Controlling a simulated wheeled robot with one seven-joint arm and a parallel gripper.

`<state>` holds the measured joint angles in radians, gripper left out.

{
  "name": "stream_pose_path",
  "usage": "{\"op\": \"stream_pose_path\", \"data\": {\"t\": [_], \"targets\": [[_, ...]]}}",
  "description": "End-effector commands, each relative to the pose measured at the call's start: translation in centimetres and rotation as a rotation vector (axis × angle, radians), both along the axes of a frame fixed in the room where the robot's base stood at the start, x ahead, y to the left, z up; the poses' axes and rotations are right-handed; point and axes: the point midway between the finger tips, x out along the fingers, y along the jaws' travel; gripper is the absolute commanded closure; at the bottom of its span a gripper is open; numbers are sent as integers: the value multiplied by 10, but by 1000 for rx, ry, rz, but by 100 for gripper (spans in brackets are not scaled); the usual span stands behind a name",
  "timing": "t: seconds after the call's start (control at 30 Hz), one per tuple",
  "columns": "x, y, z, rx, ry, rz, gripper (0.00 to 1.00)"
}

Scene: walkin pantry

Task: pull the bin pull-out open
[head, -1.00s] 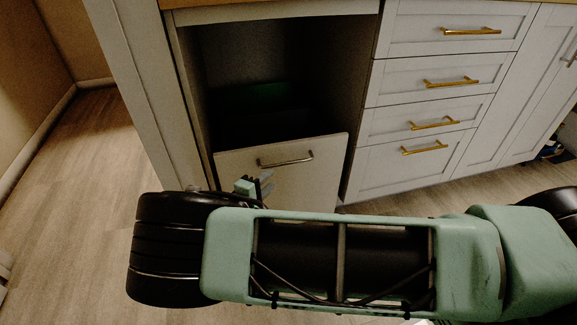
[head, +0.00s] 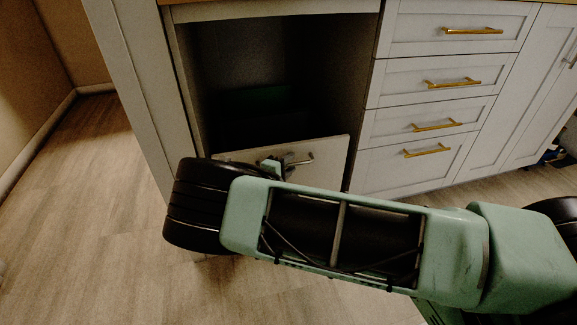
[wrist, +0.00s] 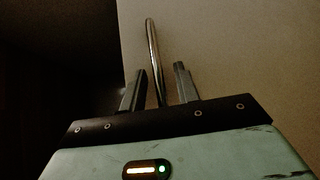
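The bin pull-out has a pale front panel (head: 328,172) low in the open cabinet bay, with a metal bar handle (head: 304,160) near its top. In the head view my arm covers the panel's lower left part. My gripper (head: 282,163) is at the handle and partly hidden there. In the wrist view the handle (wrist: 153,58) runs between the two fingers of my gripper (wrist: 159,80), with a visible gap to each side. The fingers are apart and do not appear closed on the bar. The pale panel (wrist: 235,55) lies beyond them.
Above the panel the cabinet bay (head: 310,60) is dark, with a faint green shape (head: 265,97) inside. White drawers (head: 440,75) with gold handles stand to the right. Wooden floor (head: 90,215) is clear at the left.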

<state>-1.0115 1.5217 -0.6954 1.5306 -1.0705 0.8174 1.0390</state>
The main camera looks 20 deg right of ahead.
Motion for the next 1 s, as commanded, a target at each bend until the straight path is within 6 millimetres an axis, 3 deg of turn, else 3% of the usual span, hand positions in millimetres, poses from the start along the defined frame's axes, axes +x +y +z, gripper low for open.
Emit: {"op": "stream_pose_path", "data": {"t": [0.03, 0.13, 0.57, 1.0], "targets": [[0, 0, 0, 0, 0, 0, 74], [0, 0, 0, 0, 0, 0, 100], [-12, 2, 2, -2, 2, 0, 100], [-82, 8, 5, -4, 4, 2, 100]]}}
